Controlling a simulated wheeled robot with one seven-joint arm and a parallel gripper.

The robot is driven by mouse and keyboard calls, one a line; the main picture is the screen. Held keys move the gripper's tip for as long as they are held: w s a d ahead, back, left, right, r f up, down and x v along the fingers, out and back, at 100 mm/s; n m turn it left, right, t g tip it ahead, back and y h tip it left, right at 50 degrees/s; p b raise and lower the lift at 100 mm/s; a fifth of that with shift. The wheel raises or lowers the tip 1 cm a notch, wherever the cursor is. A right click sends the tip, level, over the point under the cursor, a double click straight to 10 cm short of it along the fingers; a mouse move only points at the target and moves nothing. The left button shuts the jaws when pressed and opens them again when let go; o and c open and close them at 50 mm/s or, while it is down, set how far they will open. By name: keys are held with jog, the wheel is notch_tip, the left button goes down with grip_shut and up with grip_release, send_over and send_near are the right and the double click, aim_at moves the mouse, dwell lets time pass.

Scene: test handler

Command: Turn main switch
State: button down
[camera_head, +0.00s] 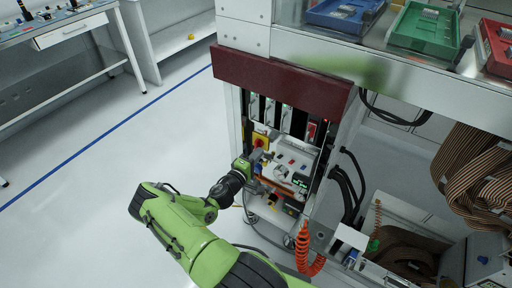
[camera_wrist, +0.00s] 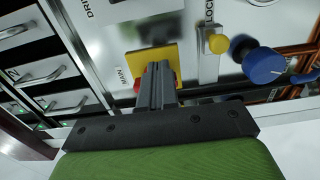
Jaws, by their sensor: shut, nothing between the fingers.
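The main switch is a red knob on a yellow square plate (camera_head: 260,141) on the front of the machine's control panel. In the wrist view the yellow plate (camera_wrist: 141,55) sits beside a "MAIN" label. The red knob (camera_wrist: 137,86) shows only at its edges, because my fingers cover most of it. My gripper (camera_wrist: 158,70) is shut, with its fingers together in front of the knob. Whether the fingertips touch it cannot be told. In the head view my gripper (camera_head: 257,157) is at the panel, just below the yellow plate.
In the wrist view a small yellow knob (camera_wrist: 217,44) under a "LOCK" label and a blue knob (camera_wrist: 264,65) are to the right. Handled modules (camera_wrist: 40,75) are at left. An orange coiled hose (camera_head: 303,250) hangs below the panel. The floor at left is clear.

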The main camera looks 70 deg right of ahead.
jog(key=shift+s, duration=0.15)
jog(key=w+a+p, duration=0.1)
jog(key=a, duration=0.6)
jog(key=shift+r, duration=0.1)
jog(key=w+a+p, duration=0.2)
jog(key=a+p, duration=0.1)
jog(key=a, duration=1.2)
jog(key=shift+w+a, duration=0.25)
